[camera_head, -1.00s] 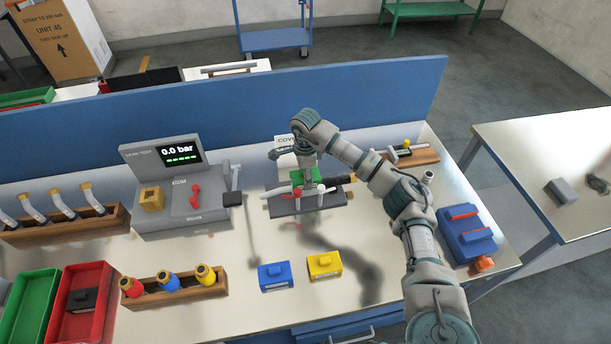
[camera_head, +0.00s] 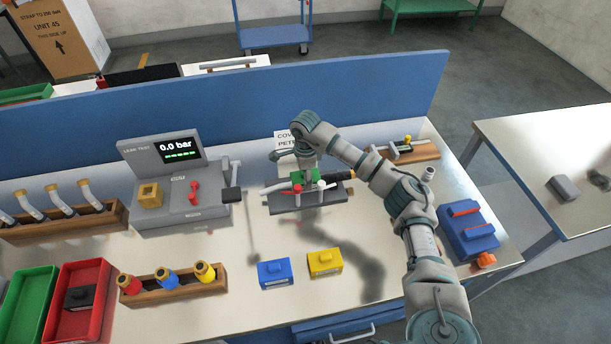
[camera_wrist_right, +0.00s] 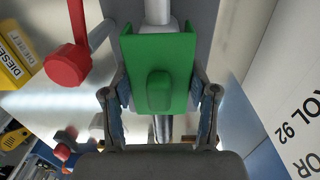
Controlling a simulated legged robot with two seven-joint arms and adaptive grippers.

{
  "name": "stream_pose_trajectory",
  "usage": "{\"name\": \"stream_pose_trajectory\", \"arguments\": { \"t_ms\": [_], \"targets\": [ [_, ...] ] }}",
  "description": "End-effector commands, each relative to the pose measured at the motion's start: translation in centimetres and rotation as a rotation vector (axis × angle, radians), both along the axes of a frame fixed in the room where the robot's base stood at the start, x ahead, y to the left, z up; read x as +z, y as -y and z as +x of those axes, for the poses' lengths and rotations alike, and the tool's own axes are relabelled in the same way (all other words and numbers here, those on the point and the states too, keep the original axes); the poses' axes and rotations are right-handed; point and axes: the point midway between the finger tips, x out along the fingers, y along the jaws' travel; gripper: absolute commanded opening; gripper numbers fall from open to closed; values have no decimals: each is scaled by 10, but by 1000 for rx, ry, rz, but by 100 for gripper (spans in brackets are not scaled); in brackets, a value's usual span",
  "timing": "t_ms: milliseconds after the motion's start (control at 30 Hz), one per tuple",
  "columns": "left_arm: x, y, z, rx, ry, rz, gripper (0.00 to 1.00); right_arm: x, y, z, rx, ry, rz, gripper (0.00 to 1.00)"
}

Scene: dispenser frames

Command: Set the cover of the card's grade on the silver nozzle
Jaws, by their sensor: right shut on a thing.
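The green cover (camera_wrist_right: 157,65) is between the fingers of my right gripper (camera_wrist_right: 160,105), which is shut on it. In the head view the green cover (camera_head: 302,177) shows under the right gripper (camera_head: 309,182), at the stand on the bench. The silver nozzle (camera_wrist_right: 163,128) runs beneath the cover in the wrist view; whether the cover is fully seated cannot be told. The nozzle (camera_head: 272,188) also pokes out left of the gripper in the head view. The card (camera_head: 283,145) behind is partly hidden; "COV" and "PET" are readable. My left gripper is not in view.
A blue cover (camera_head: 274,274) and a yellow cover (camera_head: 324,263) lie in front. The leak-test box (camera_head: 183,190) reads 0.0 bar. A red knob (camera_wrist_right: 67,65) is close to the gripper. A blue box (camera_head: 467,233) stands at right.

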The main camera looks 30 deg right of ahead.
Motion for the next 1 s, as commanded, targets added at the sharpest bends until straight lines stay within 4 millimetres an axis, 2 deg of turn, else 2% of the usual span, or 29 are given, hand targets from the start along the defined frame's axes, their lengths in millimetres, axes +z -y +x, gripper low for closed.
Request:
{"name": "stream_pose_trajectory", "arguments": {
  "t_ms": [167,200,300,667,767,1000],
  "targets": [
    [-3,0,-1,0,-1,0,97,-5,0,0,0,0,0,18],
    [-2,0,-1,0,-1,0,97,-5,0,0,0,0,0,66],
    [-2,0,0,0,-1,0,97,-4,0,0,0,0,0,88],
    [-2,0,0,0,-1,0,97,-2,0,0,0,0,0,88],
    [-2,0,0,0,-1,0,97,9,0,1,0,1,0,88],
    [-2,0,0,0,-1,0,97,62,1,3,0,3,1,88]
  ]
}}
